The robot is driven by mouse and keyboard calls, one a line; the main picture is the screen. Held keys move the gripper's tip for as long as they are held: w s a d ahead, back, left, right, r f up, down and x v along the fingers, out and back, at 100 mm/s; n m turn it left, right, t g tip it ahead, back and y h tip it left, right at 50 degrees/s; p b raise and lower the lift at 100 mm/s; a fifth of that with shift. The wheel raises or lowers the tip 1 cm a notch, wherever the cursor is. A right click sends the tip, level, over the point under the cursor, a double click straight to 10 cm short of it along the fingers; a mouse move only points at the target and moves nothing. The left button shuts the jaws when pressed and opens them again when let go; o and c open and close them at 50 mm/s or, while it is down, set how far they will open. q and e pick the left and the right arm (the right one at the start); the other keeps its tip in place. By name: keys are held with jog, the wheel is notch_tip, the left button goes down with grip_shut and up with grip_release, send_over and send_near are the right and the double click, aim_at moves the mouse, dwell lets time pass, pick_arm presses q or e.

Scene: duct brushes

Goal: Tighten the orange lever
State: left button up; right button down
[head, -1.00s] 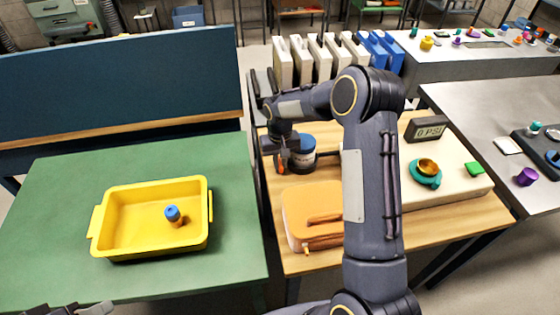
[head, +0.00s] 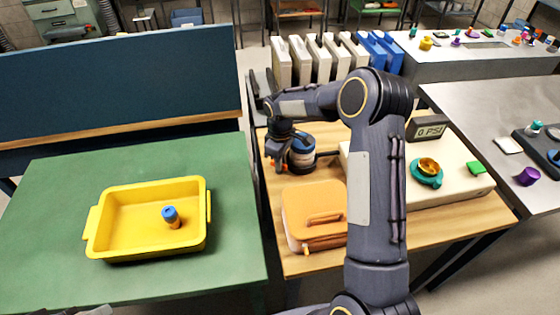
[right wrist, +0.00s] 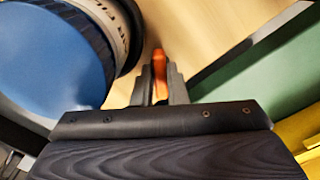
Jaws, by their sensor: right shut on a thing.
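The orange lever (right wrist: 159,62) shows between the fingers of my right gripper (right wrist: 158,85) in the right wrist view, beside a blue-topped round canister (right wrist: 50,55) with a pale band. In the head view the canister (head: 302,155) stands at the left of the wooden table, partly hidden by my wrist. My right gripper (head: 280,166) is at its left side, shut on the lever. Whether the lever lies flat against the canister cannot be told. Only a sliver of my left gripper (head: 88,311) shows at the bottom edge; its jaws cannot be made out.
An orange case (head: 312,205) lies just in front of the canister. A pale box with a gauge reading 0 PSI (head: 428,127) is to the right. A yellow tray (head: 112,193) holding a blue-capped item (head: 171,214) is on the green table.

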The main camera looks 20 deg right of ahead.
jog(key=n, duration=0.6)
jog(key=shift+w+d+n, duration=0.1)
jog(key=shift+w+n, duration=0.05)
jog(key=shift+n, duration=0.25)
dwell(0.4)
jog(key=c, duration=1.7)
grip_release()
jog(key=shift+r, duration=3.95)
